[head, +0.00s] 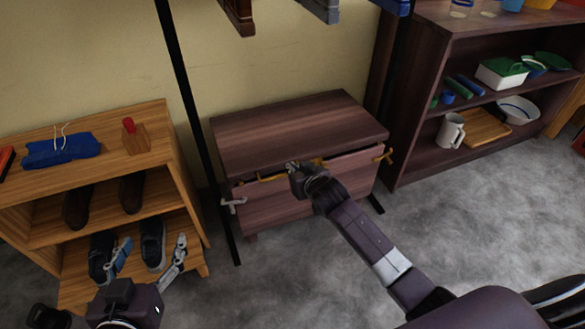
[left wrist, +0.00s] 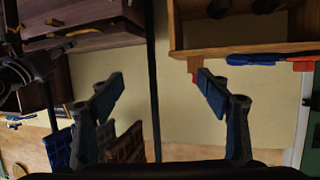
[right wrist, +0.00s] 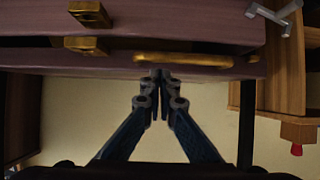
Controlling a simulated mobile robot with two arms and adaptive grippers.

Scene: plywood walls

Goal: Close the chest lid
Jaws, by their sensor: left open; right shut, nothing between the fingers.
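The chest (head: 280,212) is dark striped wood and stands against the wall in the head view. Its lid (head: 295,125) is down nearly flat, with a dark gap under its front edge. Brass fittings show along that gap, and in the right wrist view a brass bar (right wrist: 184,61) runs beside the lid edge. My right gripper (head: 292,167) is shut and empty at the lid's front edge; its fingertips (right wrist: 158,76) overlap that edge in the right wrist view, contact unclear. My left gripper (head: 150,250) is open and empty in front of the shoe shelf, left of the chest.
A wooden shoe shelf (head: 100,152) with shoes, a blue cloth (head: 60,150) and a block with a red top stands left. A dark shelf (head: 415,130) with dishes stands right. Black rack posts (head: 190,105) flank the chest. Grey floor (head: 300,260) is open in front.

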